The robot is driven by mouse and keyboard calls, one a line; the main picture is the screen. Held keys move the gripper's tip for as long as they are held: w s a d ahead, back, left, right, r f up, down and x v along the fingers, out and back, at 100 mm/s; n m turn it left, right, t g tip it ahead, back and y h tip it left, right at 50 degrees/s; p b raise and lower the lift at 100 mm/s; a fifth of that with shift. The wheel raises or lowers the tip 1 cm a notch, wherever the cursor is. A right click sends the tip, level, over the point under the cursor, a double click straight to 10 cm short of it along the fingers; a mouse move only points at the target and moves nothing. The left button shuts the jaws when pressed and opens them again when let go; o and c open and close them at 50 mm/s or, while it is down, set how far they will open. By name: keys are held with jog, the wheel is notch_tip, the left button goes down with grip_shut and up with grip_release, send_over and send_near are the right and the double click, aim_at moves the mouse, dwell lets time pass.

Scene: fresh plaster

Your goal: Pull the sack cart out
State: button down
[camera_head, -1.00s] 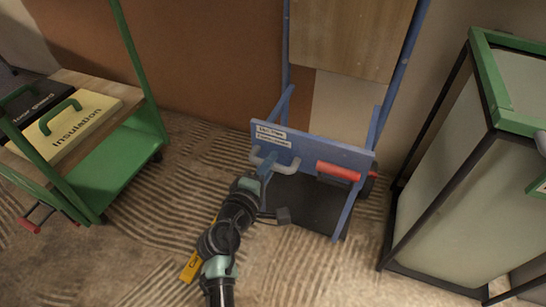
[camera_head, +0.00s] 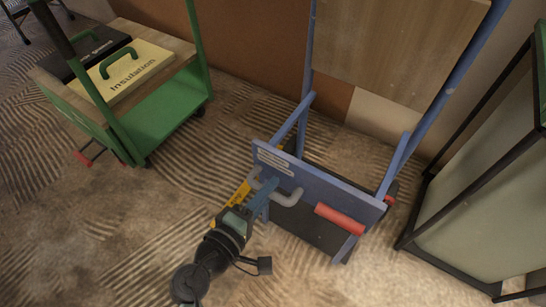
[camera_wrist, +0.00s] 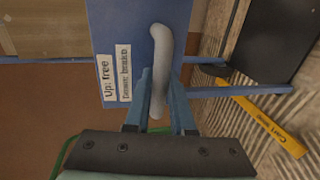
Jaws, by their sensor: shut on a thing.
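The sack cart (camera_head: 325,190) is a tall blue frame with a wooden panel behind and a dark plate low down. A labelled blue crossboard spans its front. The board carries a grey curved handle (camera_head: 291,198) and a red grip (camera_head: 340,218) to its right. My gripper (camera_head: 262,200) is shut on the grey handle. In the wrist view, my gripper's fingers (camera_wrist: 160,108) lie on either side of the handle (camera_wrist: 160,60), beside white labels; one reads "Up: free". The sack cart's lower parts are partly hidden by the board.
A green trolley (camera_head: 160,122) with a yellow "Insulation" case (camera_head: 123,75) and a dark case stands at left. A dark-framed pale cabinet (camera_head: 490,190) stands close at right. A yellow strip (camera_wrist: 270,125) lies beside the cart. Patterned floor is open in front.

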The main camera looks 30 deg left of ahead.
jog(key=shift+s+a, duration=0.1)
jog(key=shift+s, duration=0.1)
jog(key=c, duration=0.8)
grip_release()
jog(key=shift+o, duration=0.2)
jog(key=p+v, duration=0.5)
jog(key=v, duration=0.8)
